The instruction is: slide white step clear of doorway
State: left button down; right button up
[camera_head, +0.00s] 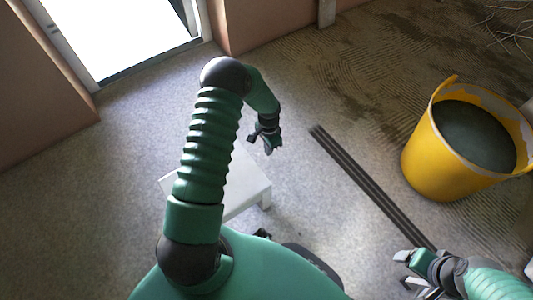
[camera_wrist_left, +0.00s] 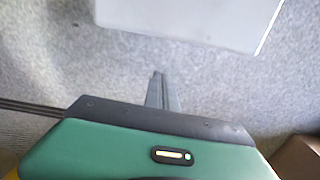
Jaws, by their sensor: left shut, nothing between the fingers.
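The white step (camera_head: 250,188) is a low white stool-like block on the grey floor, partly hidden behind my left arm in the head view. A corner of its top shows at the upper edge of the left wrist view (camera_wrist_left: 190,14). The bright doorway (camera_head: 125,35) is at the upper left, with floor between it and the step. My left gripper (camera_head: 268,146) is shut and empty, over the step's far right side; its closed fingers (camera_wrist_left: 160,78) point toward the step, and contact cannot be told. My right gripper (camera_head: 398,268) is at the lower right, its fingertips apart, with nothing seen between them.
A yellow bucket (camera_head: 425,160) with dark contents stands at the right. A long dark strip (camera_head: 365,180) lies on the floor between step and bucket. Loose wires (camera_head: 510,25) lie at the top right. Pinkish walls (camera_head: 35,95) flank the doorway. Floor left of the step is clear.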

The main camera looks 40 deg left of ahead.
pick_arm(q)
jog(key=s+a+f+b, duration=0.1)
jog(key=s+f+b, duration=0.3)
jog(key=f+b, duration=0.1)
jog(key=shift+f, duration=0.65)
pick_arm(e)
jog(key=s+x, duration=0.1)
jog(key=x, duration=0.5)
jog(key=shift+s+f, duration=0.15)
jog(key=shift+f, duration=0.3)
pick_arm(q)
jog(key=shift+a, duration=0.1)
